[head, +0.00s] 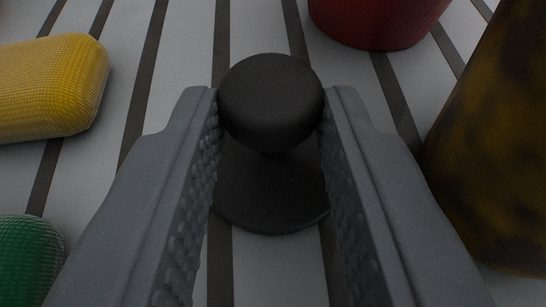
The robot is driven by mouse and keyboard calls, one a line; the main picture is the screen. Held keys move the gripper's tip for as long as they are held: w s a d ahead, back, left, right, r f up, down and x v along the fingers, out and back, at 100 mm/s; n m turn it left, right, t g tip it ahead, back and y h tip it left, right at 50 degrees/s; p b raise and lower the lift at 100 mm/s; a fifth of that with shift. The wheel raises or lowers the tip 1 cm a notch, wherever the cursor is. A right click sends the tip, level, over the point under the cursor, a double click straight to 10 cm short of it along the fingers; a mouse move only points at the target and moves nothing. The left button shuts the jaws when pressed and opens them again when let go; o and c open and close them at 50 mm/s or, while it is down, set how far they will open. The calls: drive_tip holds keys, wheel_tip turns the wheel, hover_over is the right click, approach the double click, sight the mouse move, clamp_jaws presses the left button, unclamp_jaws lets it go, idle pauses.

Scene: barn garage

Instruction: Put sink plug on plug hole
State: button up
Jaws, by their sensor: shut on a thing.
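The sink plug (270,195) is black, with a round knob on top and a wide flat disc below. It is upright, in the middle of the head view. My gripper (270,105) is shut on the knob, with one grey ridged finger on each side. The plug's disc is at or close above the striped surface; I cannot tell whether it touches. The fingers hide parts of the disc's sides. No plug hole shows in this view.
The surface (185,60) is pale with dark stripes. A yellow sponge-like block (55,88) lies at the left, and a green one (25,260) at the lower left. A red round container (378,18) stands behind, and a brown mottled object (500,150) stands close at the right.

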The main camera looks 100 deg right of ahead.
drive_tip(key=shift+f, duration=0.25)
drive_tip(key=shift+s+a+f, duration=0.15)
drive_tip(key=shift+s+f, duration=0.1)
drive_tip(key=shift+f, duration=0.2)
drive_tip(key=o, duration=1)
drive_tip(key=shift+s+f, duration=0.1)
drive_tip(key=shift+f, duration=0.1)
drive_tip(key=shift+c, duration=0.2)
drive_tip(key=shift+a+f, duration=0.1)
drive_tip(key=shift+r, duration=0.2)
drive_tip(key=v, duration=0.2)
drive_tip(key=r+p+v, duration=0.1)
drive_tip(key=v, duration=0.4)
drive_tip(key=shift+w+r, duration=0.35)
drive_tip(key=shift+r, duration=0.05)
